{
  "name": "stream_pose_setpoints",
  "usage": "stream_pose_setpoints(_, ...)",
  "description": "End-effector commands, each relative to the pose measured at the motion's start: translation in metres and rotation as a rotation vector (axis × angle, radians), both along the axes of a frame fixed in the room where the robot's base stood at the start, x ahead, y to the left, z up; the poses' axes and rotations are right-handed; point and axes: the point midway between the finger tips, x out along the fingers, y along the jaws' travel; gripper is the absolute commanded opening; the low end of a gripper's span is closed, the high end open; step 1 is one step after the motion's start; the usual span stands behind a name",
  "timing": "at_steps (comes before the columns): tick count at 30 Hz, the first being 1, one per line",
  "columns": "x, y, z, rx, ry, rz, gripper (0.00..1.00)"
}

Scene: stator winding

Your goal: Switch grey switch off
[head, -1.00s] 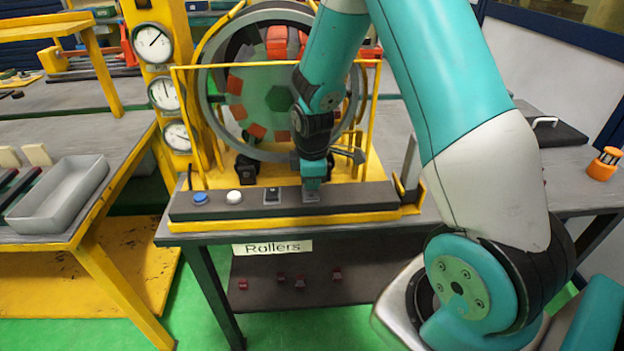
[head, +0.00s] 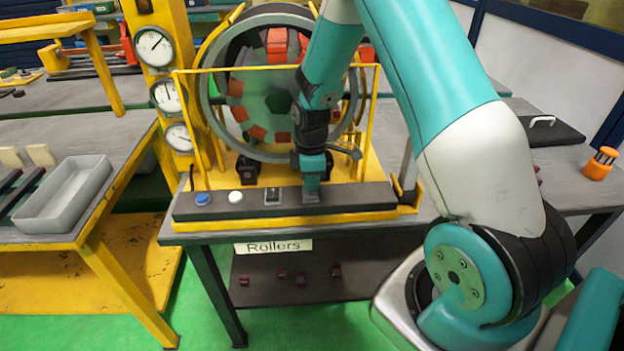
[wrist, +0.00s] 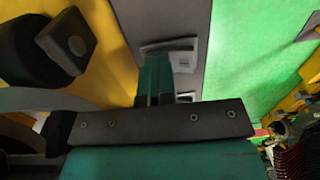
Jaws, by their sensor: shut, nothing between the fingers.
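My gripper (head: 311,197) is shut and empty, pointing down at the right half of the dark grey control panel (head: 355,197). Its fingers also show in the wrist view (wrist: 156,70), at the left edge of a light grey switch plate (wrist: 184,58). They hide part of that plate, and I cannot tell whether they touch it or which way the switch is set. In the head view this spot is behind the gripper. Left of the gripper is a switch (head: 272,197) with a black middle and pale frame. A second plate edge (wrist: 185,97) shows below in the wrist view.
A white button (head: 235,197) and a blue button (head: 203,199) sit further left on the panel. Behind the panel stand the yellow frame (head: 270,69) and the large stator ring (head: 207,110). A black roller block (wrist: 68,42) is left of the fingers in the wrist view.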

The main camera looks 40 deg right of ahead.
Motion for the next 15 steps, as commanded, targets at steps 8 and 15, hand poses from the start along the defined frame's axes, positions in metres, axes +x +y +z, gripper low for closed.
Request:
stream_pose_setpoints(8, -0.015, 0.011, -0.007, 0.013, 0.03, 0.006, 0.0)
stream_pose_setpoints(15, -0.009, 0.006, 0.028, 0.007, 0.011, 0.004, 0.0)
